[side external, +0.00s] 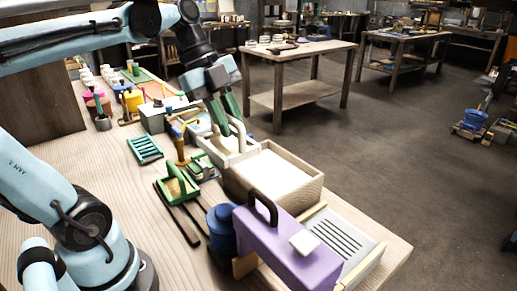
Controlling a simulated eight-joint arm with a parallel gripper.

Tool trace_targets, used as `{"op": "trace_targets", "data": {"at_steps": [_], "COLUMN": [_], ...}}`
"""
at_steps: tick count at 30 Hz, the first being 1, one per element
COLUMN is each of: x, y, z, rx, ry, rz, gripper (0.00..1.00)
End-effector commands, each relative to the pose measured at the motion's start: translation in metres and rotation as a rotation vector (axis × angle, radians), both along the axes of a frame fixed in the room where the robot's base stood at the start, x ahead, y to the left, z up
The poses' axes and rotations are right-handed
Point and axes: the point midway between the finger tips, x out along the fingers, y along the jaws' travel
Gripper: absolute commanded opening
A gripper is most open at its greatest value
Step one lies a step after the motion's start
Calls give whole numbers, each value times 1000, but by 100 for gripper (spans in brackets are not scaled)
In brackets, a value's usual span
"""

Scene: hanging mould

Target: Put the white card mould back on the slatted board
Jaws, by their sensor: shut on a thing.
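The white card mould (232,157) is a shallow pale frame with an upright looped handle, in the middle of the side external view. My gripper (227,118) comes down from above with green fingers and is shut on the mould's handle. The mould is at the far left end of a pale wooden vat; I cannot tell whether it touches the vat or hangs just above. A pale board with dark slats (340,238) lies at the front right, partly hidden behind a purple case.
The wooden vat (309,195) holds white contents. The tall purple case (283,248) with a dark handle and a blue jar (221,229) stand between vat and front edge. A green tool (177,187) and a teal rack (145,149) lie left. Bench clutter continues behind.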

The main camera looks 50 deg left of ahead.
Motion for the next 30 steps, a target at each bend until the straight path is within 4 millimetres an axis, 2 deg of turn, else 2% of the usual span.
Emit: {"op": "trace_targets", "data": {"at_steps": [3, 11, 24, 30], "x": [-27, -75, -72, -72], "y": [20, 40, 39, 39], "z": [-2, -8, -96, -123], "rx": [-1, 0, 1, 1], "ry": [0, 0, -1, -1], "rz": [8, 3, -5, -5], "gripper": [0, 0, 0, 0]}}
